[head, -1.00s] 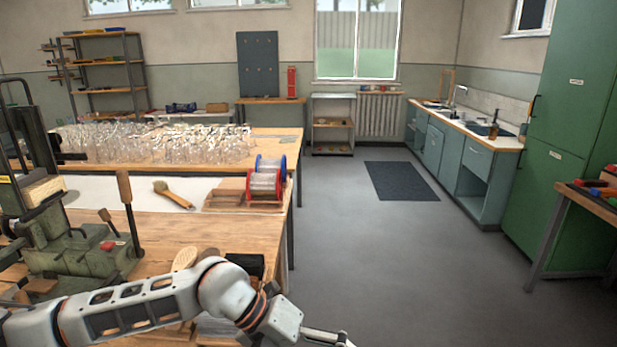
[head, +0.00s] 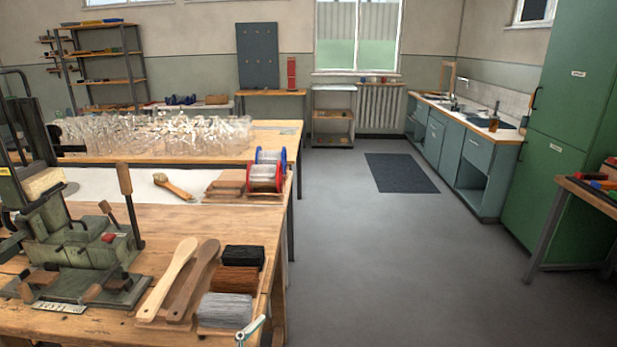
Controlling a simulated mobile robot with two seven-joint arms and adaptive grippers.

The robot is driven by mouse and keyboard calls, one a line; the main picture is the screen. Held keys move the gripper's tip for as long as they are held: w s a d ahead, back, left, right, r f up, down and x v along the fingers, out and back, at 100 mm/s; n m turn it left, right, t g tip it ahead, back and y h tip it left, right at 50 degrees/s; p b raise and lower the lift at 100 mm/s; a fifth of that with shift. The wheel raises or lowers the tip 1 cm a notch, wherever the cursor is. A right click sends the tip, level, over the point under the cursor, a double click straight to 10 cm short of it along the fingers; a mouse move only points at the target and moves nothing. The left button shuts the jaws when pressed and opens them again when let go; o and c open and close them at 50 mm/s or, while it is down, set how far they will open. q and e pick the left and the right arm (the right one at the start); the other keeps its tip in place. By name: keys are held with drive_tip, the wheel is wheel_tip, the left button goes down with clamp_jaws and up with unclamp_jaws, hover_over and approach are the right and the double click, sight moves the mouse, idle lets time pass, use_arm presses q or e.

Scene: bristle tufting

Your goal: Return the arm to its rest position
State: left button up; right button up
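Neither of my arms shows clearly in the head view, and I see no gripper fingers. The workbench (head: 115,325) at the front left is in plain sight. On it lie two wooden brush bodies (head: 168,280), side by side. To their right are a black bristle bundle (head: 243,256), a brown bundle (head: 237,279) and a grey bundle (head: 225,309). A green tufting machine (head: 75,240) with a wooden-handled lever stands at the left.
A small pale metal piece (head: 250,329) shows at the bench's front right corner; I cannot tell what it is. Behind are a brush (head: 173,187), red and blue spools (head: 265,177) and many clear glass-like pieces (head: 165,135). The floor (head: 400,270) to the right is clear.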

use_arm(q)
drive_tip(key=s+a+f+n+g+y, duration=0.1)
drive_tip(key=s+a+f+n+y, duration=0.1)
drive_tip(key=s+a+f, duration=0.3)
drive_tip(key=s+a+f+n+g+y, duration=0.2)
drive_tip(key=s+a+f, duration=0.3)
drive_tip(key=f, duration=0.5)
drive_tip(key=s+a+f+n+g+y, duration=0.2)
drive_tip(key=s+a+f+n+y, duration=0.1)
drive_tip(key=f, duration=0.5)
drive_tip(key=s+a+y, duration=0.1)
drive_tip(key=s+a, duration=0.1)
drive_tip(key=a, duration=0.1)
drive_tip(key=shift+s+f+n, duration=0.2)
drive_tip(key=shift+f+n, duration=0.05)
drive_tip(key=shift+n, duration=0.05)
